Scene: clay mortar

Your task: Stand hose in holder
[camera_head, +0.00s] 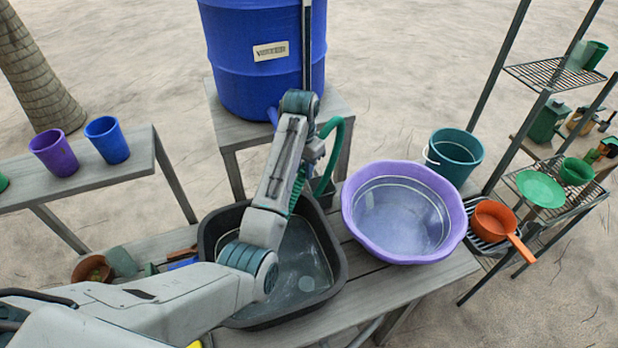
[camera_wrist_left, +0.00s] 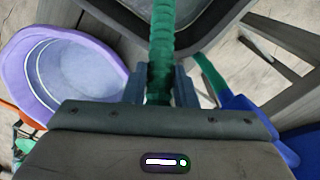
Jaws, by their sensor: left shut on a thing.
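The green ribbed hose (camera_head: 342,132) arcs beside my left forearm, between the blue barrel and the black basin. In the left wrist view the hose (camera_wrist_left: 162,28) runs between the two fingers of my left gripper (camera_wrist_left: 159,80), which is shut on it. Another green length (camera_wrist_left: 208,76) meets a blue part at the right of that view. In the head view my forearm hides most of the gripper and part of the hose. I cannot clearly make out the holder; a dark object (camera_head: 326,192) shows behind the forearm at the basin's back edge. My right gripper is not in view.
The black basin (camera_head: 338,262) and purple tub (camera_head: 352,222) share the wooden bench. The blue barrel (camera_head: 235,65) stands on a stand behind. A teal bucket (camera_head: 455,158) and orange pan (camera_head: 493,220) are right. Purple (camera_head: 55,152) and blue (camera_head: 107,140) cups stand left.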

